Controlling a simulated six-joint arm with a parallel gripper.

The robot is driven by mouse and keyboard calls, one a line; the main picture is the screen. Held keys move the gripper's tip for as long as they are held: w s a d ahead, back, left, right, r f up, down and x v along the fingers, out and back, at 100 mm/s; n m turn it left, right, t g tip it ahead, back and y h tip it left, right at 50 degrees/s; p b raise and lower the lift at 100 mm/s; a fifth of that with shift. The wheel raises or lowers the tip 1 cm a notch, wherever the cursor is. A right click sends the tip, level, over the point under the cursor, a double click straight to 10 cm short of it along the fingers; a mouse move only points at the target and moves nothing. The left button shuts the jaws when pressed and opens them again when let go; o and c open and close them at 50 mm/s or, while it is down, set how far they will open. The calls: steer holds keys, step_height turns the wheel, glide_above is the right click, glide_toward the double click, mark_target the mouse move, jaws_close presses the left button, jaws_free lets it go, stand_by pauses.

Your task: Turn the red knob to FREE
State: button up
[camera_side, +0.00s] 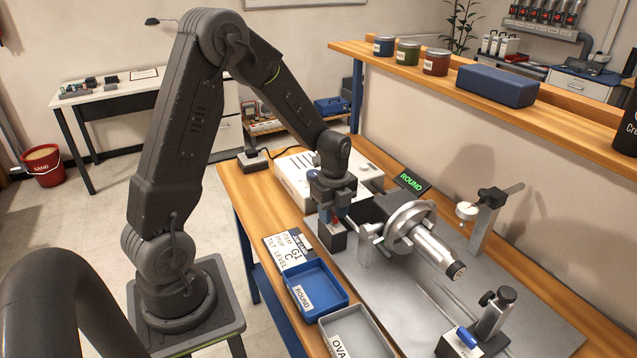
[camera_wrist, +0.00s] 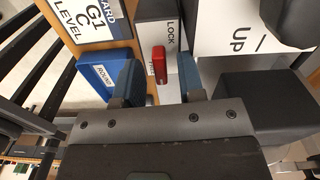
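The red knob (camera_wrist: 159,64) shows in the wrist view as an upright bar on a dark box (camera_wrist: 156,10). One label beside it seems to read LOCK; another label, by its lower end, is mostly hidden. My gripper (camera_wrist: 160,77) is open, with one blue-grey finger on each side of the knob and a visible gap to both. In the side view my gripper (camera_side: 334,208) points down over the dark box (camera_side: 331,238), and a bit of the red knob (camera_side: 336,219) shows between the fingers. The knob's exact setting is hard to read.
A blue tray (camera_side: 345,308) labelled ROUND and a grey tray (camera_side: 327,338) stand in front of the box, beside a white card (camera_side: 282,243). A round chuck with a metal cylinder (camera_side: 436,252) stands close on the right. A green ROUND display (camera_side: 411,182) is behind it.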

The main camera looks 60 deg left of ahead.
mark_target(333, 215)
steer(key=n, duration=0.4)
steer(key=shift+a+n, duration=0.1)
steer(key=shift+n, duration=0.2)
steer(key=n, duration=0.4)
steer(key=shift+s+f, duration=0.1)
steer(key=n, duration=0.3)
steer(key=shift+n, duration=0.4)
steer(key=n, duration=0.4)
steer(key=shift+n, duration=0.3)
step_height(333, 215, up, 15)
steer(key=s+d+r+t, duration=0.3)
steer(key=s+d, duration=0.4)
steer(key=s, duration=0.1)
steer(key=s+d+r+t, duration=0.3)
steer(key=s+d, duration=0.4)
steer(key=s, duration=0.1)
steer(key=shift+g, duration=0.3)
steer(key=shift+w+d+r, duration=0.1)
steer(key=shift+w+r, duration=0.55)
steer(key=shift+w, duration=0.25)
steer(key=shift+w+d+r, duration=0.1)
steer(key=shift+w+r, duration=0.55)
steer(key=shift+w, duration=0.2)
